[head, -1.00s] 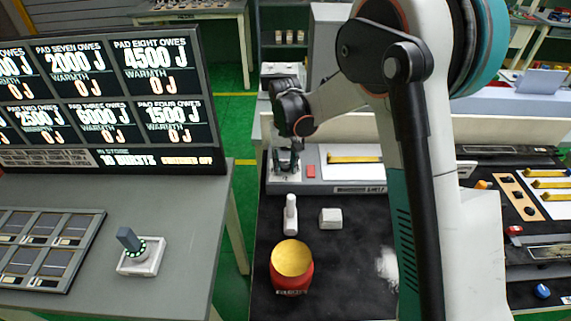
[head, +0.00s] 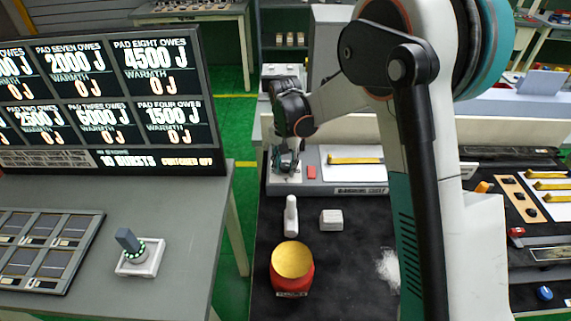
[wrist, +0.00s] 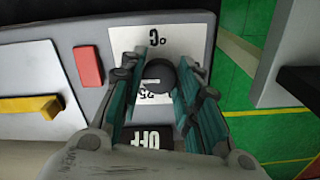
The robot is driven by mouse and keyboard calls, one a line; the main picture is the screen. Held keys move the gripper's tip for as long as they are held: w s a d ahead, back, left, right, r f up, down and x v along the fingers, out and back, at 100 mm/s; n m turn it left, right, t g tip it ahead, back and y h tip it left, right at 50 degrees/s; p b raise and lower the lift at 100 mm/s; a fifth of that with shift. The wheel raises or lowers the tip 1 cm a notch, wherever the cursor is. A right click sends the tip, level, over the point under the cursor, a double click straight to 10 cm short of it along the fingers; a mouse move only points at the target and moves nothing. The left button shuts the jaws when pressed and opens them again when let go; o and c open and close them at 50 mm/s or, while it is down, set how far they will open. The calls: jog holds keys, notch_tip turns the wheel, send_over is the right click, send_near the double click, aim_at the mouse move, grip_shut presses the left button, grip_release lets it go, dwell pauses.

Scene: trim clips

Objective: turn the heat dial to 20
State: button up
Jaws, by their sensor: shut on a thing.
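The heat dial (wrist: 160,75) is a small dark round knob on a white plate (wrist: 195,30) with printed markings, seen in the wrist view. A "°C" mark and part of a number show on the plate; the rest of the scale is hidden by my fingers. My gripper (wrist: 161,85) is shut on the dial, with one teal finger on each side of it. In the head view my gripper (head: 286,162) points down at the left end of the grey panel (head: 320,189), and the dial is hidden there. A dark "OFF" display (wrist: 148,138) sits below the dial in the wrist view.
A red block (wrist: 88,66) and a yellow bar (wrist: 30,108) lie beside the dial on the panel. On the dark mat are a white upright piece (head: 291,218), a white block (head: 331,220) and a red pot with a yellow top (head: 292,262). A large display (head: 110,100) stands left.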

aim_at(286, 166)
jog(key=o, duration=1.1)
notch_tip(286, 166, up, 12)
dwell(0.4)
